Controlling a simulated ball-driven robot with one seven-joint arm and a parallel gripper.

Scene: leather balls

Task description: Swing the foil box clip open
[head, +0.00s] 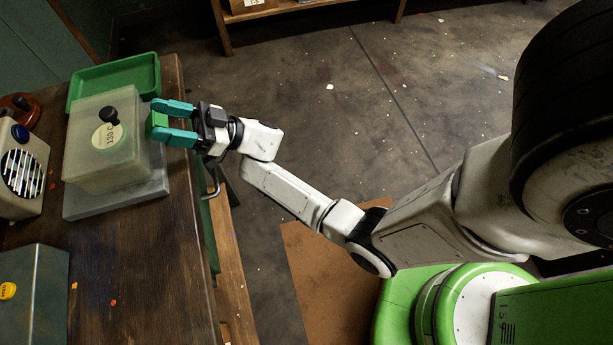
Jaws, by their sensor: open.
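A frosted, see-through box (100,155) stands on a flat grey base (120,203) on the workbench. A small green part (156,121), which looks like the clip, is at the box's right side. My gripper (155,121) reaches in from the right with its two teal fingers apart, one on either side of this green part. I cannot tell whether the fingers touch it. Which box is the foil box is not marked.
A green tray (118,78) lies behind the frosted box on the workbench (150,270). A cream device with a striped round face (22,172) stands at the left. The bench's front right is mostly clear.

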